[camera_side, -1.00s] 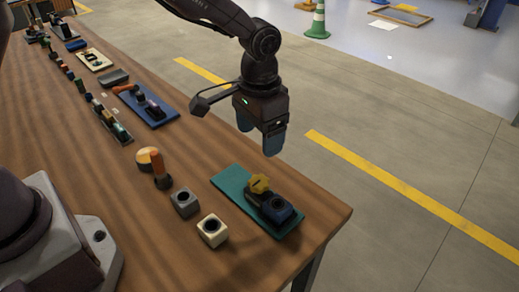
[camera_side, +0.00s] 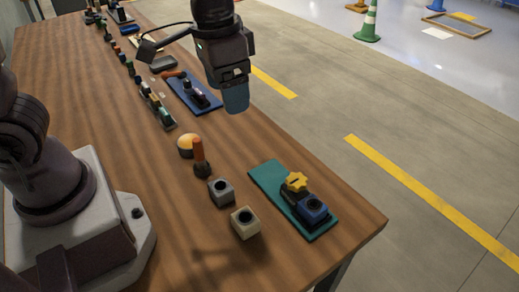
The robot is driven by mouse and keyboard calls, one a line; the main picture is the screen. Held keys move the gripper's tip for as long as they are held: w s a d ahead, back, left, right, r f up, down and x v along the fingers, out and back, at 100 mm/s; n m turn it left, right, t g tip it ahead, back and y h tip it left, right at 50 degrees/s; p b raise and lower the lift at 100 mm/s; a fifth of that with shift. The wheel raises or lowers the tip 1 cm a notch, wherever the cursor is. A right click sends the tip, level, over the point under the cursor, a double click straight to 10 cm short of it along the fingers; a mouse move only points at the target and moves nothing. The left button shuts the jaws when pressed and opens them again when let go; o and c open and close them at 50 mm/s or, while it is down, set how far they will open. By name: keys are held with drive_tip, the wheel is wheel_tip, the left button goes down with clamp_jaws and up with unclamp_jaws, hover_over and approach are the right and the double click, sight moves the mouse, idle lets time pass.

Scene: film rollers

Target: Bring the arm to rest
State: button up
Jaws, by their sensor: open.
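My gripper (camera_side: 236,98) hangs above the table with its blue fingers pointing down. It holds nothing that I can see, and the gap between its fingers is hard to make out from this side. It is in the air between the blue board (camera_side: 205,104) and the teal board (camera_side: 268,177). The teal board carries a yellow knob-like part (camera_side: 296,181) and a blue block with a round dark hole (camera_side: 313,207). My gripper is clear of both boards.
Several small parts line the table further back. The table's front middle is bare.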

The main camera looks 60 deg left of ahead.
drive_tip(key=s+a+r+n+t, duration=0.2)
drive_tip(key=s+a+r+t, duration=0.2)
drive_tip(key=s, duration=0.6)
drive_tip(key=shift+s+a+r+t, duration=0.15)
drive_tip(key=shift+a+r+t, duration=0.15)
drive_tip(key=shift+a+r, duration=1.15)
drive_tip(key=shift+d+r, duration=0.25)
